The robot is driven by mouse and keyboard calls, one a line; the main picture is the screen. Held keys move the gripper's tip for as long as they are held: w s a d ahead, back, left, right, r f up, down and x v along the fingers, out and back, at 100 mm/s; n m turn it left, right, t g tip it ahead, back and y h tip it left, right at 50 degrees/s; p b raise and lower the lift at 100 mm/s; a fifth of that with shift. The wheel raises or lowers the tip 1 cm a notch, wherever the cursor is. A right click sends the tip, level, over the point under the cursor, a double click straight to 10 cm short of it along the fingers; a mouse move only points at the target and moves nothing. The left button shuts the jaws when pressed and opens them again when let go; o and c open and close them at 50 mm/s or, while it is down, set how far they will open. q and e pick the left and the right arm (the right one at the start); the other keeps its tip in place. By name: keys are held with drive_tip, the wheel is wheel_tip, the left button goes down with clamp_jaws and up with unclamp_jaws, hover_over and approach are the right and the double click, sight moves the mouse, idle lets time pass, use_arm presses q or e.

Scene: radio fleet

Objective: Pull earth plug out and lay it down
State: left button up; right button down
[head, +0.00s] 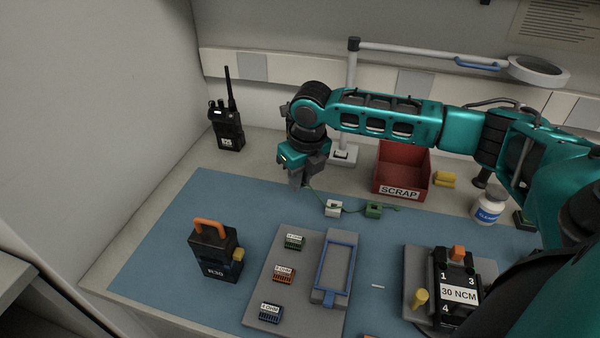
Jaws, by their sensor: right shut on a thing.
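My right gripper (296,181) points down near the back of the blue mat, left of the red scrap bin. It is shut on the earth plug, which the fingers hide almost entirely. A thin green lead (316,195) runs from the fingertips down to the right, to a small white block (333,208). A green block (374,210) lies right of that, with a short green tail. I cannot tell how far above the mat the fingertips are. My left gripper is not in view.
The blue mat (160,245) is bare at the left. A radio unit with an orange handle (208,262), a grey board with connectors (260,290) and a 30 NCM fixture (458,293) stand in front. The scrap bin (400,192) and a white bottle (489,207) stand behind.

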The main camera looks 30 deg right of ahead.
drive_tip(key=shift+f+b, duration=0.6)
drive_tip(key=shift+f, duration=2.2)
drive_tip(key=c, duration=1)
unclamp_jaws()
drive_tip(key=shift+r, duration=0.15)
drive_tip(key=r, duration=0.4)
drive_tip(key=s+r+p, duration=0.1)
drive_tip(key=r, duration=0.3)
drive_tip(key=s+r, duration=0.1)
drive_tip(key=r, duration=0.3)
drive_tip(key=shift+s+r, duration=0.1)
drive_tip(key=shift+r, duration=0.15)
